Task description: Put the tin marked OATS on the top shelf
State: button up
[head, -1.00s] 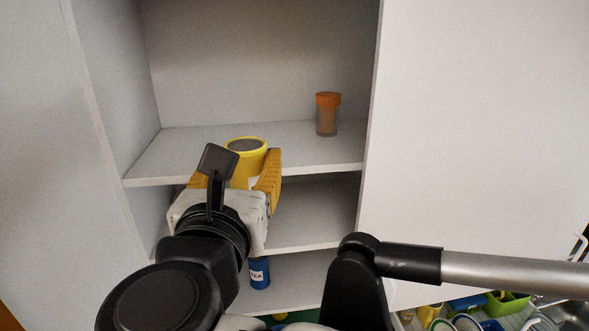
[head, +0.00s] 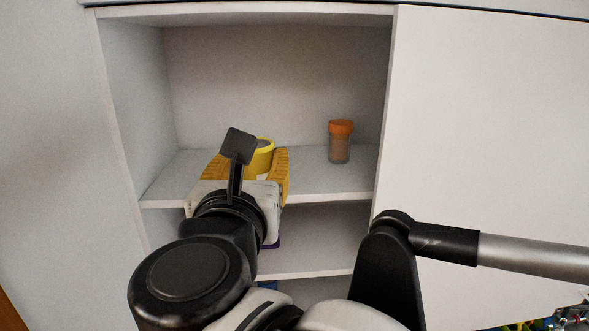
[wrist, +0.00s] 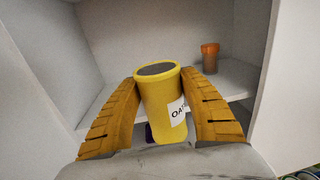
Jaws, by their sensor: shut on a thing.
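The yellow tin (head: 264,158) has a dark grey top and a white label; in the wrist view the tin (wrist: 157,110) shows part of the word OATS. My gripper (head: 248,163) is shut on it, with one yellow finger on each side, and holds it upright. The tin is at the front left part of the top shelf (head: 330,186), and its top stands above the shelf's level. My gripper hides the tin's lower part in the head view, so I cannot tell whether it touches the shelf.
A clear jar with an orange lid (head: 340,142) stands on the top shelf to the right. The shelf between is free. Cabinet walls close both sides. A purple thing (wrist: 149,133) and a blue thing (head: 268,286) are lower down, mostly hidden.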

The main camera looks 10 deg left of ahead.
jog(key=w+a+b, duration=0.1)
jog(key=w, duration=0.5)
jog(key=w+a+f+b, duration=0.1)
jog(key=w+a, duration=0.1)
jog(key=w, duration=0.4)
jog(key=w+a+b, duration=0.1)
jog(key=w, duration=0.5)
jog(key=shift+a+f+b, duration=0.15)
jog(key=shift+f+b, duration=0.15)
jog(key=shift+b, duration=0.1)
jog(key=shift+f+b, duration=0.4)
jog(key=shift+f, duration=0.15)
jog(key=o, duration=1.9)
jog(key=shift+s, duration=0.1)
jog(key=shift+s+d+p, duration=0.3)
jog(key=shift+s, duration=1.95)
jog(key=shift+s+d+p, duration=0.3)
jog(key=shift+s, duration=2)
jog(key=shift+s+d+p, duration=0.3)
jog(key=shift+s, duration=1.95)
